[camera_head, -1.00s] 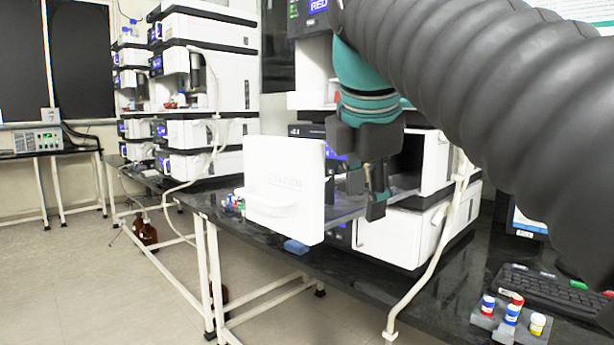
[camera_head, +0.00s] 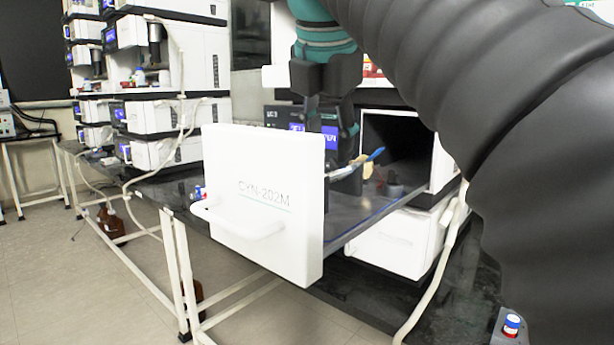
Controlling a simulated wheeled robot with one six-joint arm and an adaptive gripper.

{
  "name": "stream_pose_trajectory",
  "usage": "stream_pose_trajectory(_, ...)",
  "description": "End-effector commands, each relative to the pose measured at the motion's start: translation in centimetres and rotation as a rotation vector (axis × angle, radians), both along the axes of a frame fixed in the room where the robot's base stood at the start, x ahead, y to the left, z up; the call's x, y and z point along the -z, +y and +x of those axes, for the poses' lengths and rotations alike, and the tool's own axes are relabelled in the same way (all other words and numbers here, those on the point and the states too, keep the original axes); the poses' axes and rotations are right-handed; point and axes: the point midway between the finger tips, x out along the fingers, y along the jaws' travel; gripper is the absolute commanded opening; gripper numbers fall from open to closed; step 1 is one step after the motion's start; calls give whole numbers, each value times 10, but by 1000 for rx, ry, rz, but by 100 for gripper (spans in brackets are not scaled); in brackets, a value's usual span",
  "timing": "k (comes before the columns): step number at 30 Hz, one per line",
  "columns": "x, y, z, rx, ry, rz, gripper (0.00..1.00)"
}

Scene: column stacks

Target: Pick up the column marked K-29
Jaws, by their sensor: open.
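A slim column (camera_head: 352,167) with a metal body, a cream part and a blue end shows at the open pull-out drawer; no K-29 marking is readable on it. The white drawer front (camera_head: 225,190), lettered CYN-202M, stands out from the instrument stack. My gripper (camera_head: 335,143) is open, with its fingers pointing down above the drawer, close to the column in the picture. I cannot tell whether it touches the column. The column's left end is partly hidden by the drawer front and a finger.
The dark opening (camera_head: 395,145) of the drawer's unit lies right of the gripper. A white hose (camera_head: 437,262) runs down in front of the stack. A blue-capped vial (camera_head: 511,323) stands at the lower right. Another instrument stack (camera_head: 165,105) stands at the back left.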

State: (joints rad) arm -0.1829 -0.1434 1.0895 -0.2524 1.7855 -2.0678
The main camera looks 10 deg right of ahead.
Motion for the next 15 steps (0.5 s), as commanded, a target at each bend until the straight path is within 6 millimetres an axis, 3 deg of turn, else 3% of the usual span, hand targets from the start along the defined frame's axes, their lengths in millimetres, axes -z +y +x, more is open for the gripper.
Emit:
stream_pose_trajectory(9,36,-6,19,2,3,1,45)
stream_pose_trajectory(15,50,-8,26,-1,2,1,45)
